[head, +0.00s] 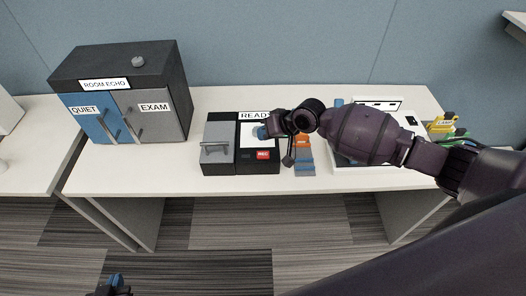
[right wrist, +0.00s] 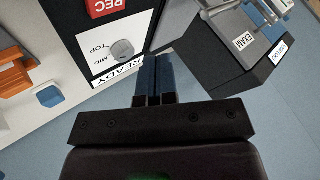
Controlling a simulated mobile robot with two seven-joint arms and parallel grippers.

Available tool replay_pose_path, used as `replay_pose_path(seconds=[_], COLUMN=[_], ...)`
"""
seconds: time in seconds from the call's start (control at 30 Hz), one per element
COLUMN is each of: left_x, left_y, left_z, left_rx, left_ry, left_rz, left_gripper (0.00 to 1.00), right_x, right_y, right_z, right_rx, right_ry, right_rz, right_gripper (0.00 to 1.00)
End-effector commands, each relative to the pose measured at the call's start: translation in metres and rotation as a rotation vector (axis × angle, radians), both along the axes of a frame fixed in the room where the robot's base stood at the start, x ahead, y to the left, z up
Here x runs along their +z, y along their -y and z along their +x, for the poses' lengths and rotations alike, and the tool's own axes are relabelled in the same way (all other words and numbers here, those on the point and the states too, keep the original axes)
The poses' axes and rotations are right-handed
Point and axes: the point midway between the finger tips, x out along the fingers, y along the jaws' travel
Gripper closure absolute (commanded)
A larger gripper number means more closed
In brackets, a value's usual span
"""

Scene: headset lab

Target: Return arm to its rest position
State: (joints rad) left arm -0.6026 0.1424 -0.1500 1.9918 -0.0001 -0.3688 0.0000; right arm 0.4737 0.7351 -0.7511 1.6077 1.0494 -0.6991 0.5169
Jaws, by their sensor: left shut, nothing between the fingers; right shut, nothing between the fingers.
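My right arm reaches in from the right in the head view. Its gripper (head: 262,132) is shut and empty over the white panel of a black box labelled READY (head: 258,163). In the right wrist view the blue fingers (right wrist: 155,72) are together, beside the READY panel with its grey knob (right wrist: 122,50) and red REC button (right wrist: 105,6). I cannot tell whether they touch the box. My left gripper (head: 116,282) is low at the bottom edge of the head view, in front of the table, shut and empty.
A dark ROOM ECHO cabinet (head: 158,62) with a blue QUIET door and grey EXAM door stands at the back left. An orange and grey item (head: 304,168) lies right of the box. My arm partly hides a white tray (head: 400,168). The front left of the white table (head: 140,180) is clear.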

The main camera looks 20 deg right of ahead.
Motion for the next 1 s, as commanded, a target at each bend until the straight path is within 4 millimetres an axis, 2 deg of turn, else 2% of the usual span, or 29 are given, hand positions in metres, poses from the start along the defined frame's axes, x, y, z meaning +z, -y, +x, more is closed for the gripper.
replay_pose_path(seconds=[0.77,0.9,1.0], left_x=[0.0,-0.001,-0.001], left_y=[0.0,0.0,0.0], left_z=[0.002,0.001,0.0], left_rx=[-0.002,0.0,0.0], left_ry=[0.002,0.001,-0.001], left_rz=[0.0,0.0,0.0], left_gripper=[1.0,1.0,1.0], right_x=[0.0,0.007,0.028], right_y=[0.0,0.0,-0.003], right_z=[0.0,0.008,0.02], right_rx=[0.013,0.079,0.129], right_ry=[0.012,0.142,0.297], right_rz=[-0.008,-0.074,-0.136], right_gripper=[1.0,1.0,1.0])
